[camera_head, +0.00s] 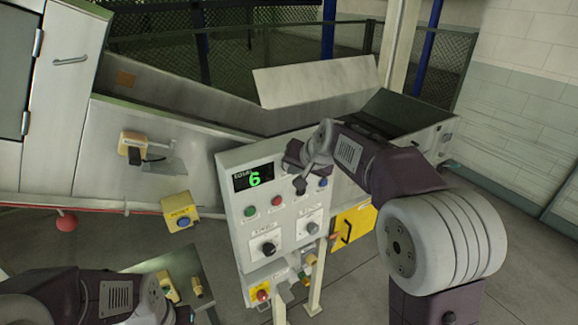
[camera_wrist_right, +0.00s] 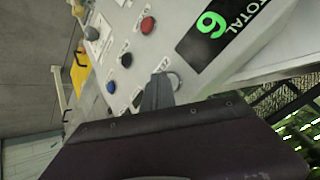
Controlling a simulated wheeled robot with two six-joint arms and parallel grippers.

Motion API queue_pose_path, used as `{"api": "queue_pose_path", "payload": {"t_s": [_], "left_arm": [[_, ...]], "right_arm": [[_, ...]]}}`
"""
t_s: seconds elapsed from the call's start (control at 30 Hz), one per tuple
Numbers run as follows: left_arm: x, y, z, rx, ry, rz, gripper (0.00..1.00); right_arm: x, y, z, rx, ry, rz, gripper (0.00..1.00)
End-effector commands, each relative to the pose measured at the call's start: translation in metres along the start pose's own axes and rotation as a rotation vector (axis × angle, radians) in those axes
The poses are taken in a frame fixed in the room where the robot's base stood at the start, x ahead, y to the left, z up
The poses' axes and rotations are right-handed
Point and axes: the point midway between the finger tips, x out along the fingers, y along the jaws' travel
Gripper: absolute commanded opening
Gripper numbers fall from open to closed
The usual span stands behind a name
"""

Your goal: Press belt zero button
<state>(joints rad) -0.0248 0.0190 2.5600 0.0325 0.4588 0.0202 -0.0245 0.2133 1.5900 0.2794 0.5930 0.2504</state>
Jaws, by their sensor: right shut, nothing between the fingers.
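The grey control panel (camera_head: 232,205) has a display (camera_head: 253,178) showing a green 6. A row of buttons below it includes a green button (camera_head: 250,211), a red button (camera_head: 277,200) and a blue button (camera_head: 323,182). My right gripper (camera_head: 300,184) is shut and empty in front of the panel's upper right. In the right wrist view its fingers (camera_wrist_right: 157,92) are beside a pale round button (camera_wrist_right: 173,80); I cannot tell if they touch it. The red button (camera_wrist_right: 147,25) shows there too. Button labels are too small to read. My left arm's end (camera_head: 150,298) is low left, its jaws unclear.
A metal conveyor chute (camera_head: 150,110) runs behind. A yellow box with a blue button (camera_head: 181,216) is left of the panel. Open floor lies right.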

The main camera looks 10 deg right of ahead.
Motion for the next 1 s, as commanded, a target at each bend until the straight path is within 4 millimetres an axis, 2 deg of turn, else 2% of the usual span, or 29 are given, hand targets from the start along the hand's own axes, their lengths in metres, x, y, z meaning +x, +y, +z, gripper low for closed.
{"api": "queue_pose_path", "payload": {"t_s": [0.67, 1.0], "left_arm": [[-0.003, 0.0, 0.0, 0.0, 0.0, 0.0, 0.52], [0.009, 0.0, 0.001, 0.0, 0.0, 0.0, 0.52]], "right_arm": [[0.003, -0.003, -0.003, 0.0, 0.002, -0.001, 0.0], [-0.005, 0.006, 0.006, -0.001, 0.001, -0.001, 0.0]]}}
